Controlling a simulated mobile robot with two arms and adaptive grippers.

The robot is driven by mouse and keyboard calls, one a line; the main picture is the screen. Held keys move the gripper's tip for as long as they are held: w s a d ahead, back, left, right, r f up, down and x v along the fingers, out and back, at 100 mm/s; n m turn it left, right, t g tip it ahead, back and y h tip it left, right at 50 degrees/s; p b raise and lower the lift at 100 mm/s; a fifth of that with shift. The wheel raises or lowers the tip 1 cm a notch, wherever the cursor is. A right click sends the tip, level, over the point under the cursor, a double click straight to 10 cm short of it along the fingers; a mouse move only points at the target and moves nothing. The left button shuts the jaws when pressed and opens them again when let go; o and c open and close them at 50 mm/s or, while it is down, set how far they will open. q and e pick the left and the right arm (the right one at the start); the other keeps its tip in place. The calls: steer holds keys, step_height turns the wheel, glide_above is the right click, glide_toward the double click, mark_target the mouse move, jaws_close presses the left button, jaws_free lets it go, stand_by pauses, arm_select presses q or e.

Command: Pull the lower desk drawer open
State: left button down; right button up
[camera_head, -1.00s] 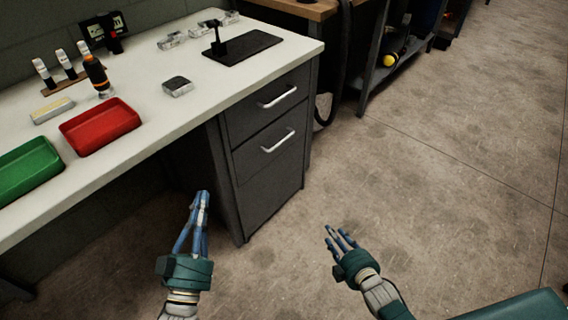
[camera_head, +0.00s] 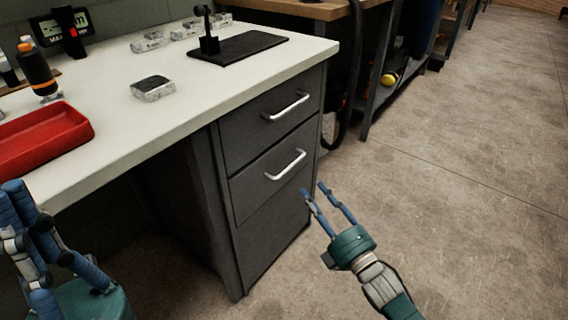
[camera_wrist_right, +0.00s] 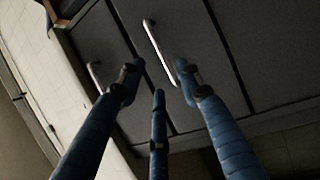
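The lower desk drawer (camera_head: 250,189) is a dark grey front with a light bar handle (camera_head: 286,166), flush with the desk and shut. My right gripper (camera_head: 313,189) is open and empty, just right of and below this handle, apart from it in the head view. In the right wrist view the lower handle (camera_wrist_right: 157,48) shows beyond and between the spread blue fingers (camera_wrist_right: 158,80); I cannot tell the remaining gap. My left gripper (camera_head: 35,230) is at the lower left, before the desk; its fingers overlap, so its opening is unclear.
The upper drawer (camera_head: 250,125) above is shut, with its own handle (camera_head: 288,107). The white desktop (camera_head: 150,120) overhangs the drawers and carries a red tray (camera_head: 40,140) and a black pad (camera_head: 245,47). Floor (camera_head: 440,200) right of the desk is clear.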

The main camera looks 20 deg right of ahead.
mark_target(292, 166)
steer(key=b+x, duration=0.3)
steer(key=x, duration=0.7)
steer(key=shift+w+a, duration=0.15)
steer(key=shift+w, duration=0.2)
jaws_close()
